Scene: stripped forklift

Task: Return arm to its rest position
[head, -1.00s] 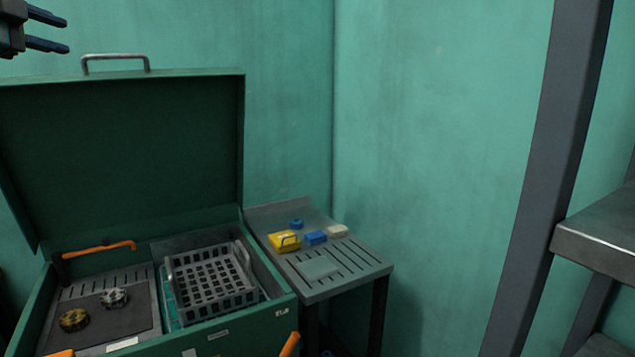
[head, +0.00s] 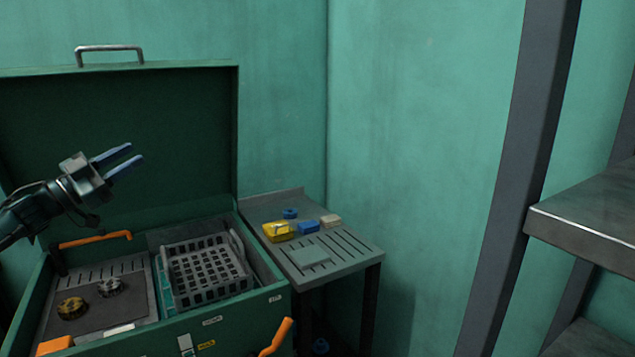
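My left gripper (head: 128,162) reaches in from the left in the head view, in front of the raised lid of the green chest (head: 240,318). Its two blue fingers are apart with nothing between them, pointing right and slightly up. It is above the orange handle bar (head: 95,240) inside the chest and touches nothing that I can see. My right gripper is not in view.
The open chest holds a grey basket (head: 207,268), and two round parts on a dark panel (head: 110,318). A slotted side table (head: 345,258) carries a yellow box (head: 278,232), blue pieces and a pale block. A metal shelf (head: 590,225) stands right.

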